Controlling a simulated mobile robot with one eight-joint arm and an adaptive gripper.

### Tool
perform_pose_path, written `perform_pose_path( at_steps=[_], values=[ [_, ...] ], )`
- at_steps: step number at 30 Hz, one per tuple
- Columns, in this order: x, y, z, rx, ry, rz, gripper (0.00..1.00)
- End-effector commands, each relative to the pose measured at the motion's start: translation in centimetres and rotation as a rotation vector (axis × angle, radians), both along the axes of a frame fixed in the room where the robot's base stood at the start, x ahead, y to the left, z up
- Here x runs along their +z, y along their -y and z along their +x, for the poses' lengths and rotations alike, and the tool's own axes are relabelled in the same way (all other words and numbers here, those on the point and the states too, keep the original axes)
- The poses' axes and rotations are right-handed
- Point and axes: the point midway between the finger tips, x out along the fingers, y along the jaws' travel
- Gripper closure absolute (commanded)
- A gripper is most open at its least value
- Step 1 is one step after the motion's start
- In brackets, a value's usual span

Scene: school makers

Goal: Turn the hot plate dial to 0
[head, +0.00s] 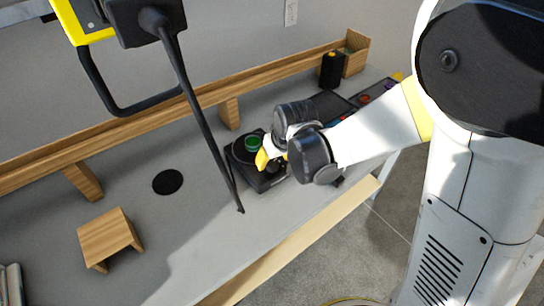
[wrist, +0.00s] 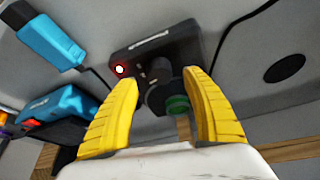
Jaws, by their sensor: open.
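The hot plate is a dark block (head: 262,183) on the grey bench in the head view, partly hidden by my arm.
A blue tool (wrist: 48,38) and another blue item (wrist: 62,103) lie nearby in the wrist view. A wooden stand (head: 105,232) and black disc (head: 168,182) are farther left.

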Motion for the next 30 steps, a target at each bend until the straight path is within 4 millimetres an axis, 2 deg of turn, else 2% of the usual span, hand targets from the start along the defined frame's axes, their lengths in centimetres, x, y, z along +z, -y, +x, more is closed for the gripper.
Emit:
perform_pose_path(
  at_steps=[1,6,17,18,22,30],
  values=[
    [-1.1,-0.1,0.3,0.0,0.0,0.0,0.43],
    [-2.6,-0.4,1.0,0.0,0.0,0.0,0.43],
    [-2.9,-0.4,1.1,0.0,0.0,0.0,0.45],
    [-2.8,-0.4,1.1,0.0,0.0,0.0,0.57],
    [-2.8,-0.4,1.1,0.0,0.0,0.0,0.96],
    [-2.9,-0.4,1.1,0.002,0.0,0.0,0.97]
  ],
)
